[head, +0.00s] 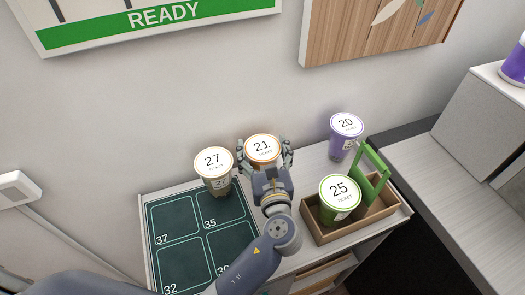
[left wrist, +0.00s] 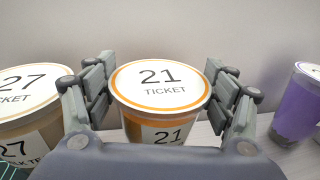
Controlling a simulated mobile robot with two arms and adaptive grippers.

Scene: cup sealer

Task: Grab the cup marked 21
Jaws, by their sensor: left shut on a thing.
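The cup marked 21 (head: 262,148) has a white lid with an orange rim and stands upright at the back of the counter, near the wall. It also shows in the left wrist view (left wrist: 160,86), with its orange side and a label reading 21. My left gripper (head: 264,155) is around this cup, with one finger on each side, and is shut on it. The left wrist view shows the fingers of the left gripper (left wrist: 160,95) beside the cup just below the lid. The cup's lower part is hidden by my gripper. My right gripper is not in view.
The cup marked 27 (head: 213,160) stands close on the left. A purple cup marked 20 (head: 346,124) stands on the right. A cup marked 25 (head: 339,189) sits in a wooden carrier (head: 388,209) with a green handle. A dark numbered mat (head: 180,222) lies at front left.

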